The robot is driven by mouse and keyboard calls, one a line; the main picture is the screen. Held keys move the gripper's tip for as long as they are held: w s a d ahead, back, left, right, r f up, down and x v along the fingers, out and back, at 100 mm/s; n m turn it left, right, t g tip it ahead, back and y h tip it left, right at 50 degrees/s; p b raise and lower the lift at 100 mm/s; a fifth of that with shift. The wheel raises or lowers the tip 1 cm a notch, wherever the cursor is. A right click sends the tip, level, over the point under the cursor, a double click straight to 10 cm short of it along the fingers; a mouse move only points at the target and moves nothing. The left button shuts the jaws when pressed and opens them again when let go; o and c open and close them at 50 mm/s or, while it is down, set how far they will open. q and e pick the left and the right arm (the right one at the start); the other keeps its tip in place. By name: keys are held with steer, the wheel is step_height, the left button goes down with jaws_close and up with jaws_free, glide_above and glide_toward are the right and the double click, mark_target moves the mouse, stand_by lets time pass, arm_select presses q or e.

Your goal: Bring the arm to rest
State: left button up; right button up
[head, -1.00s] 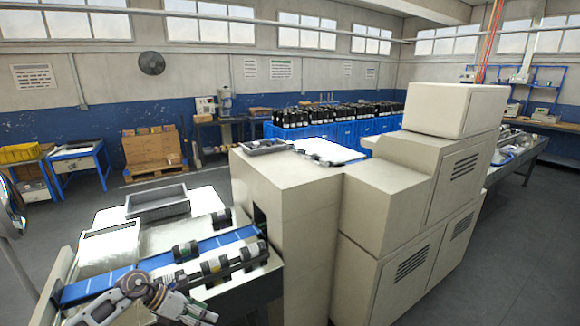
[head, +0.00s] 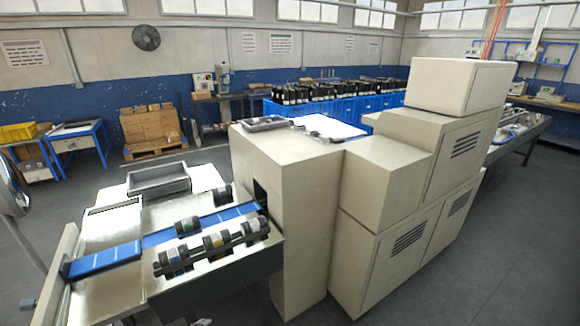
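Neither gripper shows clearly in the head view. Only a tiny grey sliver sits at the bottom edge, left of centre, too small to identify. Dark rolls with pale bands lie on the infeed side of the wrapper (head: 290,190). One roll (head: 187,227) is on the blue belt (head: 105,259), and another roll (head: 222,195) is at its far side, near the machine opening. A row of several rolls (head: 213,242) lies along the near metal shelf in front of the belt.
A grey tray (head: 158,180) stands on the white surface behind the belt. The cream wrapper housing fills the middle and right. Blue crates (head: 335,121) of dark bottles, a pallet with cardboard boxes (head: 150,128) and a blue-legged table (head: 78,136) stand further back. Grey floor is open at the right.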

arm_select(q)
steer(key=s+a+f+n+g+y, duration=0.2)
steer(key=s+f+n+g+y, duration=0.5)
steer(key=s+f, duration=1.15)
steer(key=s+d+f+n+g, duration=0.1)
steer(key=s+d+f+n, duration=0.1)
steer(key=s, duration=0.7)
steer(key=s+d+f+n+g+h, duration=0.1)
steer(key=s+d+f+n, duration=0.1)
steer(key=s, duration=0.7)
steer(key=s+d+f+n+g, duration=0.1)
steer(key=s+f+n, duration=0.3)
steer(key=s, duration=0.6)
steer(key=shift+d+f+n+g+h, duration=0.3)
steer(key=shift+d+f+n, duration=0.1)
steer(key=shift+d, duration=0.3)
